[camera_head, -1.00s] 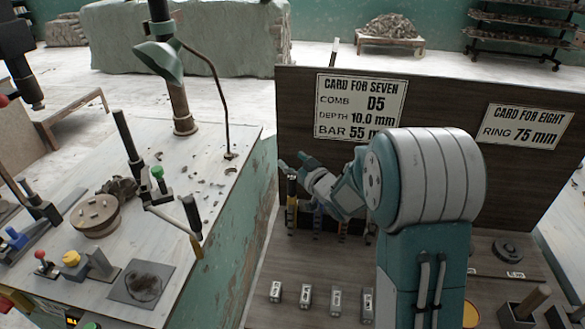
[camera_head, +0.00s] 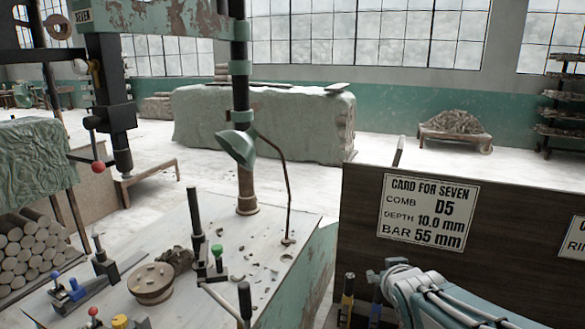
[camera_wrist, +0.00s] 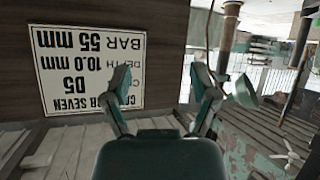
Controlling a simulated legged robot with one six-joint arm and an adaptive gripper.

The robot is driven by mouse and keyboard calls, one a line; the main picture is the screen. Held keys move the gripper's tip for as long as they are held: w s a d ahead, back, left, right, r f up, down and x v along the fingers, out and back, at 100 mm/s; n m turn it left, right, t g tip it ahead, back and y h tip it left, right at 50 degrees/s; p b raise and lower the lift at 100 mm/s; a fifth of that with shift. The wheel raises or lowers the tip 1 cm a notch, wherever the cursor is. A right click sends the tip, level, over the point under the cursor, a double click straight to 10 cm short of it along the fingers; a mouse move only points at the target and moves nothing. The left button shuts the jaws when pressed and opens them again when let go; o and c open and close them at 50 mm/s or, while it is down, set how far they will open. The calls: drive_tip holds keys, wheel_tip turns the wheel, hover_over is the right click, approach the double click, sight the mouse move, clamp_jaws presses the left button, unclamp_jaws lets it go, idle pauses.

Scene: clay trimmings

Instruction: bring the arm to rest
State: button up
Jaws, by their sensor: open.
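My gripper (camera_wrist: 163,88) is open and empty in the wrist view, its two fingers spread wide with nothing between them. The card for seven (camera_wrist: 88,65) shows upside down to the left of the fingers, on a dark wooden board. In the head view, my teal and white arm (camera_head: 440,300) lies low at the bottom right, in front of the board with the card for seven (camera_head: 428,212). Most of the arm is cut off by the lower edge, and the fingers cannot be made out clearly there.
A workbench (camera_head: 190,225) at the left bears a round wooden disc (camera_head: 151,284), levers and clay scraps. A yellow and black tool (camera_head: 347,297) stands close beside the arm. A green-covered block (camera_head: 262,125) and a low bench (camera_head: 455,145) stand farther back, with open floor between.

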drive_tip(key=s+a+f+g, duration=0.1)
drive_tip(key=s+a+g, duration=0.1)
drive_tip(key=s, duration=0.9)
drive_tip(key=s+a+f+g, duration=0.1)
drive_tip(key=s+g, duration=0.3)
drive_tip(key=s, duration=0.8)
drive_tip(key=shift+a+m+y, duration=0.3)
drive_tip(key=shift+a+y, duration=0.05)
drive_tip(key=shift+y, duration=0.05)
